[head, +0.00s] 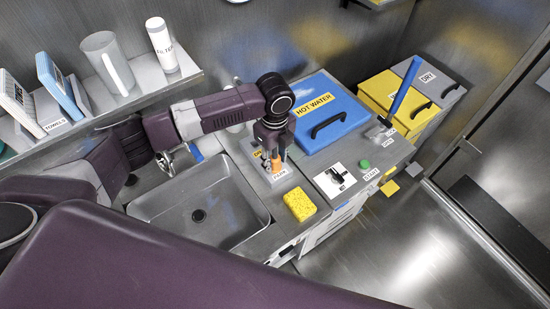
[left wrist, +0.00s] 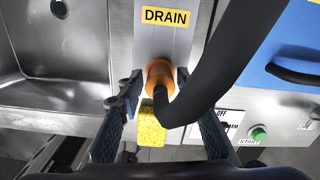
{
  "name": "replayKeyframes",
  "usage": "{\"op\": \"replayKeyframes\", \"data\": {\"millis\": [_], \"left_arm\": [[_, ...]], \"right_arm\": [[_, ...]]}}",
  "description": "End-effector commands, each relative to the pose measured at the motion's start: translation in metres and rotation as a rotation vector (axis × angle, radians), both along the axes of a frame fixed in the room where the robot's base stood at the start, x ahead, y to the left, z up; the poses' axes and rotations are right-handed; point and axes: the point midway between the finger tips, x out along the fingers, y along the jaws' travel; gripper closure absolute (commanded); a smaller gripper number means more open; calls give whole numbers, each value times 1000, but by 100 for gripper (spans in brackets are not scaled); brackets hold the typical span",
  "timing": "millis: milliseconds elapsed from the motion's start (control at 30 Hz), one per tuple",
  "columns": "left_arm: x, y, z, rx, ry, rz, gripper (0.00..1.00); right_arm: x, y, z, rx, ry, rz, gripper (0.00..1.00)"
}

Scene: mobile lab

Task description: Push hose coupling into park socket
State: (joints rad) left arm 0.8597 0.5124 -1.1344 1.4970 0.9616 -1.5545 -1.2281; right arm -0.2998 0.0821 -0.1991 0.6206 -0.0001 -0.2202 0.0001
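The orange hose coupling (head: 277,164) stands at the counter strip right of the sink, by a small white label whose text I cannot read clearly. In the left wrist view the coupling (left wrist: 157,72) is below the yellow DRAIN label (left wrist: 166,16), and a thick black hose (left wrist: 225,60) curves to it. My left gripper (head: 271,152) points down over the coupling. In the wrist view its fingers (left wrist: 158,88) are apart, one on each side of the coupling, with visible gaps. The park socket is hidden, so I cannot tell how deep the coupling sits. My right gripper is out of view.
The sink (head: 198,212) lies left of the strip. A yellow sponge (head: 299,204) is near the front edge. A blue HOT WATER box (head: 333,112) stands behind right. A black OFF knob (head: 337,178) and green START button (head: 365,163) are at right.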

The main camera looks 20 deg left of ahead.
Motion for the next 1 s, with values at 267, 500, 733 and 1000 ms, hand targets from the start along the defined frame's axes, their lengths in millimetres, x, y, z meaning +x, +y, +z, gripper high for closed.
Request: {"op": "replayKeyframes", "data": {"millis": [267,500,733,1000], "left_arm": [[0,0,0,0,1,0,59],[1,0,19,-1,-3,0,59],[1,0,68,-1,-5,0,59],[0,0,113,0,-1,1,59]], "right_arm": [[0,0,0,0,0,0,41],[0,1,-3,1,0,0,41],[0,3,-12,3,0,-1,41],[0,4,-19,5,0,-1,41]]}}
